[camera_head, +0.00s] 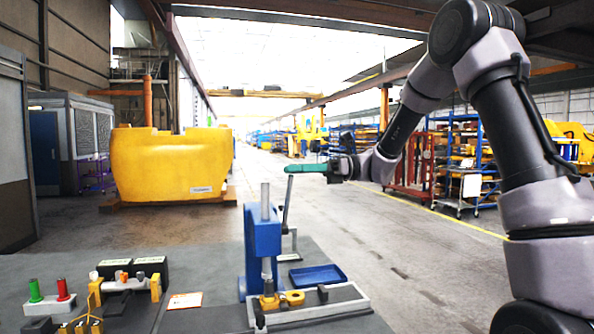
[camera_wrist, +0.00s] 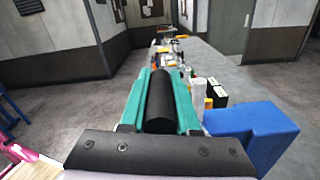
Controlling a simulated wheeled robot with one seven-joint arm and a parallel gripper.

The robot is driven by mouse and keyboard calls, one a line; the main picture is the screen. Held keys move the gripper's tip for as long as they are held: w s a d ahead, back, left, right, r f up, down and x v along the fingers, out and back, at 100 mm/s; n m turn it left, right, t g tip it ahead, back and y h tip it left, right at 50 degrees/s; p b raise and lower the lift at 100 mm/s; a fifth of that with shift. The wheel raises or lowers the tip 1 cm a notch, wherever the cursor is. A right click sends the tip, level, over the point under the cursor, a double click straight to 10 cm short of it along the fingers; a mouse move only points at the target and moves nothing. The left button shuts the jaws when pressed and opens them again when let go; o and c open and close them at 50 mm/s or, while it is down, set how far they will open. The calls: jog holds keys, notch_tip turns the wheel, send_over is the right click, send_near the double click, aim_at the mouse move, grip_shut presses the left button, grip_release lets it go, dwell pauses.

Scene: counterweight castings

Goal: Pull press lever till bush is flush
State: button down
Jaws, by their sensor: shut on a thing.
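The blue arbor press (camera_head: 262,240) stands upright on the bench, with a steel ram (camera_head: 265,200) running down through it. Its grey lever (camera_head: 286,206) rises from the press's right side and stands nearly upright. My gripper (camera_head: 298,168), with teal fingers, is at the lever's top end. In the wrist view the fingers are shut on the lever's black handle (camera_wrist: 160,108), one on each side. The blue press body also shows there at the right (camera_wrist: 252,130). Brass-coloured parts (camera_head: 268,301) sit under the ram; whether the bush is flush is too small to tell.
A blue tray (camera_head: 318,276) lies right of the press. Left on the bench are a block with green and red pegs (camera_head: 52,302), black bins (camera_head: 134,270) and an orange-white card (camera_head: 185,300). A large yellow casting (camera_head: 172,165) stands beyond; open floor lies right.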

jog(key=shift+s+f, duration=0.1)
jog(key=shift+f, duration=0.05)
jog(key=s+d+f+n, duration=0.2)
jog(key=s+f+n, duration=0.3)
jog(key=s+f, duration=0.3)
jog(key=shift+s+d+f, duration=0.15)
jog(key=shift+d+f, duration=0.1)
jog(key=shift+f, duration=0.35)
dwell(0.4)
jog(key=c, duration=0.7)
grip_release()
jog(key=shift+s+d, duration=0.1)
jog(key=shift+s, duration=0.05)
jog(key=shift+o, duration=0.2)
